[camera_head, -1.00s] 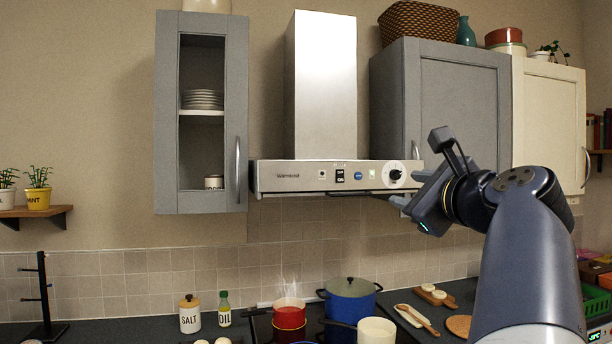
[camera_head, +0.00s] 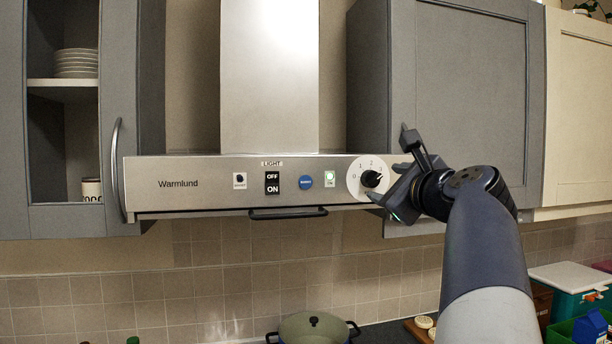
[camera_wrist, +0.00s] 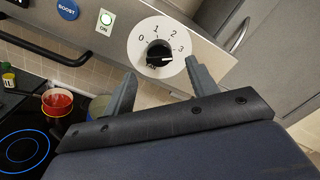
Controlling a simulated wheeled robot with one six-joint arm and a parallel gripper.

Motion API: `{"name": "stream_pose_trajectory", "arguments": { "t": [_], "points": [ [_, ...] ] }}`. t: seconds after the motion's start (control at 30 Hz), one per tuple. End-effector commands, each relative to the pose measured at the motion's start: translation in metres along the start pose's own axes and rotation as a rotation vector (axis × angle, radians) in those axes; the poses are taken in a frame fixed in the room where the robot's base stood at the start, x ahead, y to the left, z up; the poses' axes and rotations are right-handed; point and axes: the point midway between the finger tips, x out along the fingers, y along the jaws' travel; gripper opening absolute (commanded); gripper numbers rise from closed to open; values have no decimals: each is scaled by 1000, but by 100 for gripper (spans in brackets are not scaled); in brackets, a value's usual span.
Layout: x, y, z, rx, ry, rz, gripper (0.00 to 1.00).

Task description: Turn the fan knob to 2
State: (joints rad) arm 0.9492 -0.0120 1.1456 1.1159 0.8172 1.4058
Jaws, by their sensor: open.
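The fan knob (camera_head: 371,179) is a black knob on a white round dial (camera_head: 355,189) at the right end of the steel hood front. The wrist view shows the knob (camera_wrist: 158,54) and dial (camera_wrist: 137,58) with numbers 0, 1, 2 and 3. The knob's white mark points right, on the 3 side, slightly below that number. My gripper (camera_head: 392,170) is open and empty just in front of the dial. In the wrist view my gripper (camera_wrist: 160,71) has one fingertip low left of the knob and one to its right, both apparently apart from it.
The hood (camera_head: 205,183) also carries a light switch (camera_head: 272,183), a blue boost button (camera_head: 305,182) and a lit green button (camera_head: 330,180). A dark rail (camera_head: 288,213) runs beneath. A grey cabinet (camera_head: 465,100) stands close on the right. Pots stand below on the stove.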

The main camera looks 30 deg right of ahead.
Motion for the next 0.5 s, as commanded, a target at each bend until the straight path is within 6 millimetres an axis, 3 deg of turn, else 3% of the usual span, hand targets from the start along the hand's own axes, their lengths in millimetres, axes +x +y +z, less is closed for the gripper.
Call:
{"name": "stream_pose_trajectory", "arguments": {
  "t": [0.2,0.5],
  "points": [
    [37,-2,2,1,-1,2,55],
    [52,0,0,-1,0,-1,55]
  ]
}}
